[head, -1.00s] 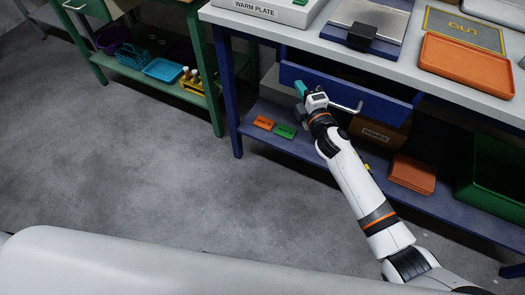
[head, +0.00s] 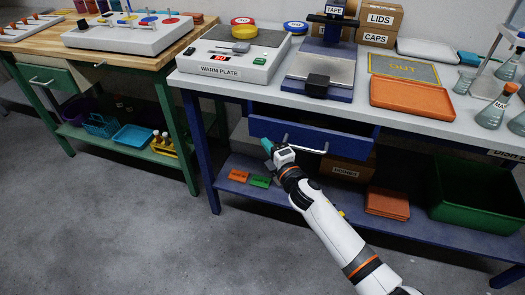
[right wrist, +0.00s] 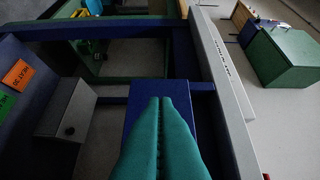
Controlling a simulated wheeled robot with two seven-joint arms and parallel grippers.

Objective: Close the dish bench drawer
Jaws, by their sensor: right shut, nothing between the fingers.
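The dish bench drawer (head: 275,129) is a blue drawer under the grey-white bench top in the head view. It stands out from the bench, with a dark gap showing above its front. Its pale bar handle (head: 310,149) is on the front. My right gripper (head: 266,145), with teal fingers, is shut and empty just in front of the drawer's left part. In the right wrist view the shut fingers (right wrist: 162,100) point at a blue panel (right wrist: 186,92), likely the drawer front. I cannot tell whether they touch it. My left gripper is not in view.
The bench top (head: 434,118) carries a warm plate (head: 230,62) and an orange tray (head: 410,98). The lower shelf (head: 300,202) holds a dishes box (head: 346,172) and a green bin (head: 470,195). A green bench (head: 185,120) stands left; the floor in front is clear.

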